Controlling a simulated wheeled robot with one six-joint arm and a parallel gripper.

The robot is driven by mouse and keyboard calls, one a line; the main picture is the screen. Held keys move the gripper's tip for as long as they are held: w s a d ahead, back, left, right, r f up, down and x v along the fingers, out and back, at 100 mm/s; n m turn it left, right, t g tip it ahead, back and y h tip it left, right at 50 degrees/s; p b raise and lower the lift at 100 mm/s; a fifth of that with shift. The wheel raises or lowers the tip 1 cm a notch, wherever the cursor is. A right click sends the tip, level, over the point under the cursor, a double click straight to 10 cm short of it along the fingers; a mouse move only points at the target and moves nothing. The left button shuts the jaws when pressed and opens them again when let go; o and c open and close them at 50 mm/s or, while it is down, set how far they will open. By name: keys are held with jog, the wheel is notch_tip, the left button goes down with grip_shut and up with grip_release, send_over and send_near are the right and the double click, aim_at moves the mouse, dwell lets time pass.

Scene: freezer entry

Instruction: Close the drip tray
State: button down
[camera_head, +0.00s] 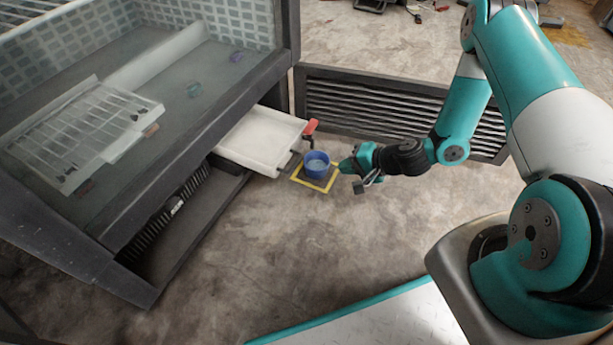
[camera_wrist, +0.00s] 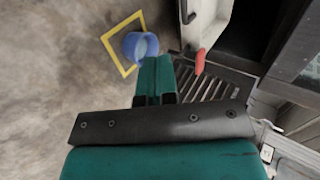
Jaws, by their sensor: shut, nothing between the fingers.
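The white drip tray (camera_head: 262,138) sticks out from the lower front of the freezer cabinet in the head view, pulled out to the right. Its end also shows in the wrist view (camera_wrist: 207,22). A red handle (camera_head: 310,127) is at the tray's outer end; it shows in the wrist view too (camera_wrist: 200,62). My gripper (camera_head: 352,168) is apart from the tray, to the right of it, near the blue cup. In the wrist view my gripper's fingers (camera_wrist: 154,62) are together and empty, pointing to the left of the red handle.
A blue cup (camera_head: 316,164) stands on the floor inside a yellow square outline (camera_head: 318,187), close to the tray's end. A dark slatted grille (camera_head: 375,105) lies behind it. The freezer cabinet (camera_head: 190,185) fills the left. Open floor (camera_head: 290,250) lies in front.

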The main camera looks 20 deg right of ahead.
jog(key=w+a+r+b+x, duration=0.1)
jog(key=r+b+x, duration=0.1)
jog(key=b+x, duration=0.6)
jog(key=shift+x, duration=2.4)
jog(key=shift+a+r, duration=0.1)
jog(key=shift+r, duration=0.05)
